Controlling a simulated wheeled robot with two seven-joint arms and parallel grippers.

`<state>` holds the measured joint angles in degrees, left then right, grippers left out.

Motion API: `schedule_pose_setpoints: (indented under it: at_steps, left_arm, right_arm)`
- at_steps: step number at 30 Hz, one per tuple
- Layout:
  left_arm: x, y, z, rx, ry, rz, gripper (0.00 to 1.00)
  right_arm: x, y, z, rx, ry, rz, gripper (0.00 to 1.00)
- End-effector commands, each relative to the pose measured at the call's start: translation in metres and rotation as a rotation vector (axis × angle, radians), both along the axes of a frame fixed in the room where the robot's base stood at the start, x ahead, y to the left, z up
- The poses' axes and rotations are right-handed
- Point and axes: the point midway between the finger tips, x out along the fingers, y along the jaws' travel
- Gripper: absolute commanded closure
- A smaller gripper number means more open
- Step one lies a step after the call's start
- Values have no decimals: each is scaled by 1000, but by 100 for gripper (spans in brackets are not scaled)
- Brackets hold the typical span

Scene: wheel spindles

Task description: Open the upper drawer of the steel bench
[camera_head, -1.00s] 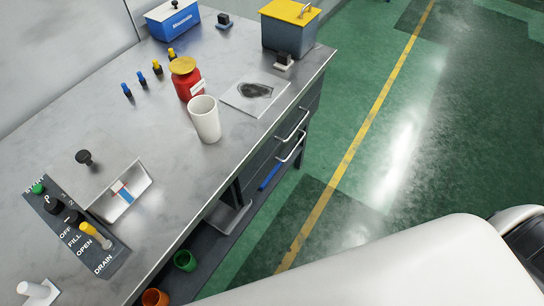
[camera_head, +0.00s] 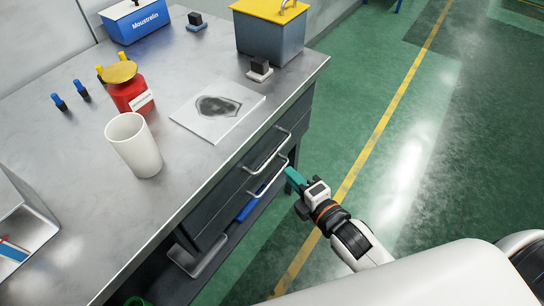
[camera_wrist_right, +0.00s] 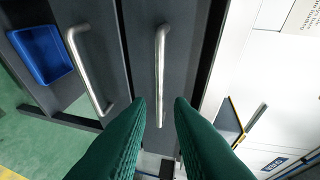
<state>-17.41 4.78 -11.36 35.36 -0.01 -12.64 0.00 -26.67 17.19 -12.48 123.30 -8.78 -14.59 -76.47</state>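The steel bench (camera_head: 95,150) has two dark grey drawers on its right side, both looking shut. The upper drawer's bar handle (camera_head: 268,155) is silver; the lower drawer's handle (camera_head: 268,182) is just below it. My right gripper (camera_head: 290,174), with teal fingers, is beside the handles in the head view. In the right wrist view the open green fingers (camera_wrist_right: 160,102) point at the drawer fronts. The upper handle (camera_wrist_right: 161,65) lines up with the gap between them; whether it lies between the tips is unclear. The lower handle (camera_wrist_right: 86,70) is left of them. My left gripper is not in view.
A blue bin (camera_head: 250,203) is under the drawers and also shows in the wrist view (camera_wrist_right: 40,52). On the bench stand a white cup (camera_head: 137,148), a red jar (camera_head: 130,95), a plate (camera_head: 195,115) and a grey box with yellow lid (camera_head: 270,40). The green floor beside is clear.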

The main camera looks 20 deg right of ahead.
Motion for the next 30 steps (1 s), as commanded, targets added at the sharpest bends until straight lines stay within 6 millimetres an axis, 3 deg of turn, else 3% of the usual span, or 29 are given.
schedule_pose_setpoints:
  at_steps: [9, 15, 28, 30]
  left_arm:
    - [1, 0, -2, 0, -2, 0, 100]
    - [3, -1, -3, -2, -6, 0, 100]
    - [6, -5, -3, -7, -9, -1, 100]
    - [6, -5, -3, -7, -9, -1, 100]
  right_arm:
    - [61, 16, -11, 3, -2, -1, 80]
    - [87, 23, -17, 3, 0, 0, 80]
    - [96, 26, -19, 4, 2, -1, 80]
    - [96, 26, -19, 4, 2, -1, 92]
